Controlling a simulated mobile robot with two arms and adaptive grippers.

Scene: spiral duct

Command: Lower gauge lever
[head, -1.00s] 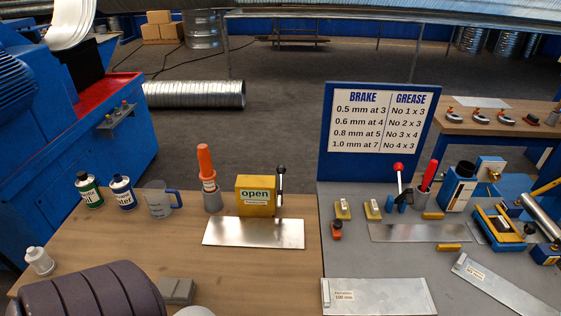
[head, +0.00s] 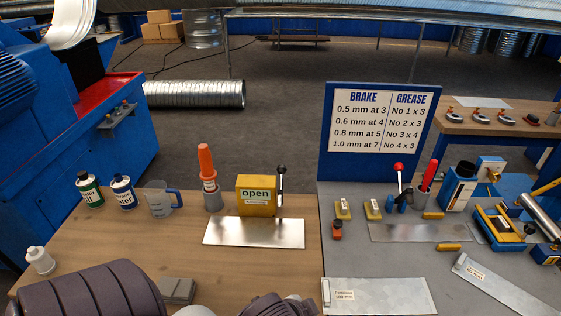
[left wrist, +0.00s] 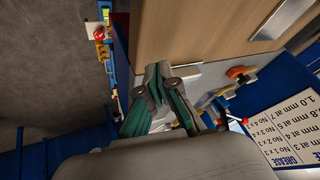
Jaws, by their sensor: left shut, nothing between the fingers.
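The gauge is a yellow box (head: 256,195) labelled "open" on the wooden bench in the head view. Its lever (head: 281,185) stands upright at the box's right side, with a black knob on top. A bare metal sheet (head: 254,233) lies at its foot. My left gripper (left wrist: 158,80) shows in the left wrist view with its teal-padded fingers shut and empty. Nothing touches the lever in the head view. The left fingers are out of the head view, and I cannot make out the lever in the wrist view. My right gripper is not in view.
A jug (head: 160,200) and two bottles are farther left. The grey bench at right carries a red-knobbed lever (head: 399,180) and a sign (head: 380,128). Bare wood lies in front of the jug.

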